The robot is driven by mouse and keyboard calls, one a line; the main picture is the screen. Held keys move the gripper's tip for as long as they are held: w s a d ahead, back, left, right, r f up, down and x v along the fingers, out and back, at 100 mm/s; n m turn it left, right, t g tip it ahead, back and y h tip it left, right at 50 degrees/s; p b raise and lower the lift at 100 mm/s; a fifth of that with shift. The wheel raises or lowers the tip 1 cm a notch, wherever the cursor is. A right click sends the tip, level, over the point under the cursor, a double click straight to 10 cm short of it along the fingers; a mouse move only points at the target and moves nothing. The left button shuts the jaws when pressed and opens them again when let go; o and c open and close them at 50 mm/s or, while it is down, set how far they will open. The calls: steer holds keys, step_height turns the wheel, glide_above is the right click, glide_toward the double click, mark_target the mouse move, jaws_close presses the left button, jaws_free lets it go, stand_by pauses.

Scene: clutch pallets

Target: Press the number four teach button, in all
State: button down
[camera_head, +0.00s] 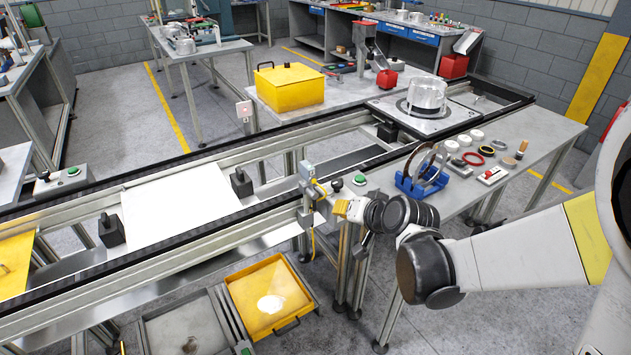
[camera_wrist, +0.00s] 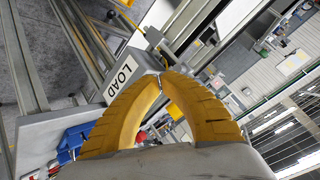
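My gripper (camera_head: 341,207) is beside a small control box (camera_head: 350,187) at the near conveyor rail in the head view. That box carries a green button (camera_head: 360,179) and a black knob (camera_head: 337,185). In the wrist view the two yellow fingers of my gripper (camera_wrist: 162,82) curve together and their tips meet, with nothing visible between them. The tips are close to a grey box with a LOAD label (camera_wrist: 121,78); I cannot tell whether they touch it. No number four is legible on any button in either view.
A grey sensor-like unit (camera_head: 307,171) stands on the rail left of my gripper. A blue rack (camera_head: 421,184) with rings stands on the bench to the right. A red-button box (camera_head: 492,175) is farther right. A yellow tray (camera_head: 270,297) lies below the conveyor.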

steer(key=w+a, duration=0.4)
steer(key=w, duration=0.3)
steer(key=shift+a, duration=0.35)
steer(key=shift+w+a, duration=0.1)
steer(key=shift+w, duration=0.1)
stand_by(1.1)
steer(key=shift+w+a, duration=0.15)
steer(key=shift+w, duration=0.05)
steer(key=shift+w+a, duration=0.25)
steer(key=shift+w, duration=0.15)
stand_by(0.8)
stand_by(0.3)
steer(key=shift+s+d+b, duration=0.3)
steer(key=shift+s+d, duration=0.2)
steer(key=shift+s, duration=0.25)
steer(key=shift+s+d, duration=0.7)
steer(key=shift+s, duration=0.35)
steer(key=shift+s+d, duration=0.7)
steer(key=shift+s, duration=0.35)
